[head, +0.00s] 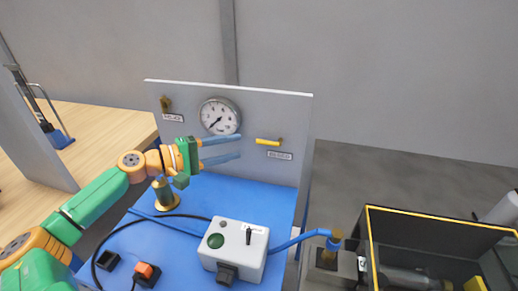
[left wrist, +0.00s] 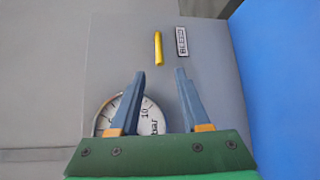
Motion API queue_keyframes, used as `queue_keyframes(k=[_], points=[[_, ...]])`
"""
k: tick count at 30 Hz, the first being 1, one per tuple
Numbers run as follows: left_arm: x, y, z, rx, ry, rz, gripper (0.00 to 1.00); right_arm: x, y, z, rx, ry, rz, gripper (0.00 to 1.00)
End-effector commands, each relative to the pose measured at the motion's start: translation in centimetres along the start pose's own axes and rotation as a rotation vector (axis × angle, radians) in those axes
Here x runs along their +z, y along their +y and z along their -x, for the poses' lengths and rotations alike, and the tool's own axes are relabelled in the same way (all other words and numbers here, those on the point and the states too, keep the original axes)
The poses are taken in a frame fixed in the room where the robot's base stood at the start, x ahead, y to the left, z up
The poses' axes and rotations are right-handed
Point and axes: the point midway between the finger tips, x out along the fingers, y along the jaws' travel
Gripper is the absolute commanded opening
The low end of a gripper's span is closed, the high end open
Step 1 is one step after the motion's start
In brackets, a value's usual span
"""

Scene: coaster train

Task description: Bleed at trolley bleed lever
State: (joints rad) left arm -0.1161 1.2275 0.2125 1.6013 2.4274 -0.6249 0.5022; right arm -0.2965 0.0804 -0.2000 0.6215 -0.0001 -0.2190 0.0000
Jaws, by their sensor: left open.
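The bleed lever is a short yellow bar (head: 268,142) on the grey upright panel, above and left of a small label (head: 279,156). In the left wrist view the yellow lever (left wrist: 158,48) lies just beyond the fingertips, roughly in line with the gap between them, beside a label that reads BLEED (left wrist: 182,41). My left gripper (head: 240,147) is open and empty, its blue fingers pointing right toward the lever, apart from it. It also shows in the left wrist view (left wrist: 160,73). My right gripper is not in view.
A round pressure gauge (head: 219,116) and a brass fitting (head: 166,104) sit on the panel (head: 295,112). On the blue trolley top (head: 230,187) stand a white switch box (head: 233,249), a brass fitting and hoses. A dark yellow-rimmed bin (head: 445,220) is at the right.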

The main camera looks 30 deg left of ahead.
Motion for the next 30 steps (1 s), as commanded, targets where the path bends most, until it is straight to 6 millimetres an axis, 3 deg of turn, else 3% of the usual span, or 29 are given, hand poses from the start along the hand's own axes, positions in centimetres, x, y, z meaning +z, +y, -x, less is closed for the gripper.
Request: queue_keyframes(k=[5, 18, 30], points=[[-0.1, 0.0, -0.7, 0.005, 0.001, 0.002, 0.47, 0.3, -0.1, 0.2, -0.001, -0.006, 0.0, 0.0], [0.0, 0.1, -6.3, 0.002, -0.001, 0.002, 0.47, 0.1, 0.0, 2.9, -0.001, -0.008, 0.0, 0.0], [0.0, -0.3, -7.2, -0.001, -0.002, -0.001, 0.44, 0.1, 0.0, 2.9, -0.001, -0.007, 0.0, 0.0]])
